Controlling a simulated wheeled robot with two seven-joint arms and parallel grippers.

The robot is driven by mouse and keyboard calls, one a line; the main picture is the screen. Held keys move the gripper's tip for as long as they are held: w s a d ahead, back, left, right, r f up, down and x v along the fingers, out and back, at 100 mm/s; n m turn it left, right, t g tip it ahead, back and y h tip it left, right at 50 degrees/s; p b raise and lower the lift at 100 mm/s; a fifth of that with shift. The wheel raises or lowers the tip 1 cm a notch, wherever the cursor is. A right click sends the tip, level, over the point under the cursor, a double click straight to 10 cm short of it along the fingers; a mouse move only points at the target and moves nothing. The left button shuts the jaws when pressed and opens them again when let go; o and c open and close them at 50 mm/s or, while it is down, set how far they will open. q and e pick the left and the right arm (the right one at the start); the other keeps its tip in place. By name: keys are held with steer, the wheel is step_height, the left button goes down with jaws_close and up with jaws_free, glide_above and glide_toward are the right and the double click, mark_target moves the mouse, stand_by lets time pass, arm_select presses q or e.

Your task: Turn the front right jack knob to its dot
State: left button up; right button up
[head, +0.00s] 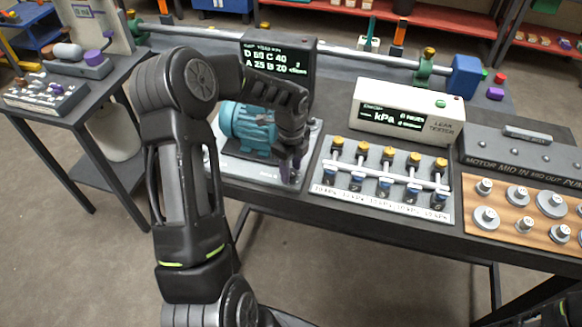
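A teal motor (248,128) sits on a light grey base plate (237,168) in the middle of the bench. My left gripper (290,168) points down at the plate's front right corner, to the right of the motor. Its fingers are dark and small, and I cannot tell whether they are apart or closed on something. The front right jack knob and its dot cannot be made out; the gripper covers that corner. A dark display (279,62) with lines of letters and numbers stands behind the motor. My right gripper is not seen.
A rack of yellow-topped valves (384,180) stands close to the right of my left gripper. A white leak tester (408,112) is behind it. A wooden board with round metal pieces (520,243) lies farther right. A side table (60,105) is at left.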

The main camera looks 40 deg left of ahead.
arm_select(q)
jaws_close()
steer(key=shift+n, duration=0.3)
stand_by(0.3)
steer(key=n+b, duration=0.3)
steer(key=shift+f+n, duration=0.1)
steer(key=shift+n, duration=0.3)
steer(key=n+b, duration=0.3)
steer(key=n, duration=0.3)
steer(key=n+b, duration=0.1)
steer(key=n, duration=0.2)
steer(key=n+b, duration=0.1)
steer(key=n, duration=0.2)
steer(key=shift+n, duration=0.4)
steer(key=n, duration=0.3)
steer(key=shift+n+b, duration=0.3)
steer(key=shift+b, duration=0.05)
steer(key=shift+n, duration=1.6)
